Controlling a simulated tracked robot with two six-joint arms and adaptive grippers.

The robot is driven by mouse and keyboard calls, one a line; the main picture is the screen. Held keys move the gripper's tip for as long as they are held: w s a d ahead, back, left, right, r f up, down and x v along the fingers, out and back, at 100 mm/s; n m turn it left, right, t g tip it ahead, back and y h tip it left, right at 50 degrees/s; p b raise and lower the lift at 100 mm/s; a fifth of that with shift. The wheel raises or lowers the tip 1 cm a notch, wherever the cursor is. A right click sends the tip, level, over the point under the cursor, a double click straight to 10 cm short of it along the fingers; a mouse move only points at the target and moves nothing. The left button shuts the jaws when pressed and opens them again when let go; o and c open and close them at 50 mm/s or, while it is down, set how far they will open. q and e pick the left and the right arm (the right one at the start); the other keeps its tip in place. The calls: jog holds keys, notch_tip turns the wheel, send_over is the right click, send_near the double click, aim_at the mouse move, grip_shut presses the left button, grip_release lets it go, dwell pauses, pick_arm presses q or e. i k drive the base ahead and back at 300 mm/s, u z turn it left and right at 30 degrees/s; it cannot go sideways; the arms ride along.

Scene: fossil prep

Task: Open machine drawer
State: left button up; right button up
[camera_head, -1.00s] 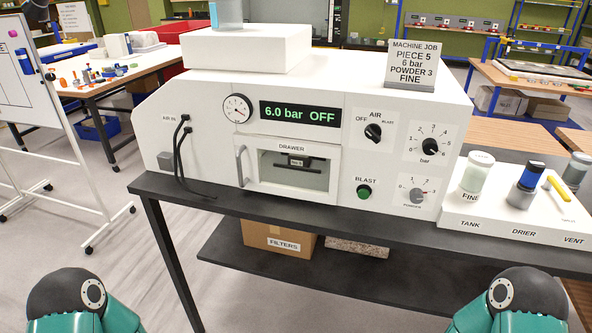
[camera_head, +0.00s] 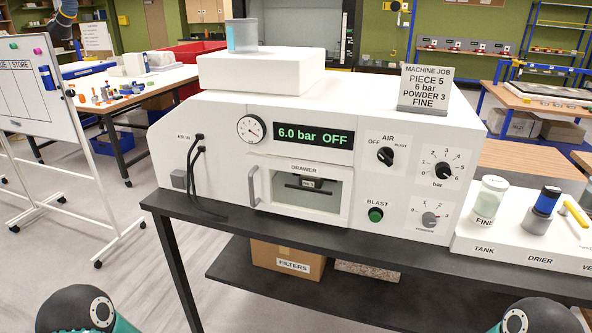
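The white machine (camera_head: 225,145) stands on a black bench in the middle of the view. Its drawer (camera_head: 298,215) is shut flush in the front panel, under the label "DRAWER". A grey upright handle (camera_head: 254,187) sits at the drawer's left edge. Through the drawer's window I see a dark holder with a small labelled piece (camera_head: 311,184). The display (camera_head: 313,136) reads "6.0 bar OFF". Only teal and black parts of my two arms show at the bottom corners. Neither gripper is in view, and nothing of mine touches the drawer or handle.
Two black hoses (camera_head: 196,170) hang left of the drawer. Knobs and a green BLAST button (camera_head: 375,215) are at its right. A white rack (camera_head: 480,225) with jars stands on the bench's right. A FILTERS box (camera_head: 287,262) sits on the lower shelf. The floor in front is clear.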

aim_at(282, 194)
jog(key=z, duration=0.05)
jog(key=k, duration=0.6)
jog(key=u, duration=0.5)
jog(key=i, duration=0.8)
jog(key=u, duration=0.75)
jog(key=i, duration=0.35)
jog(key=z, duration=0.1)
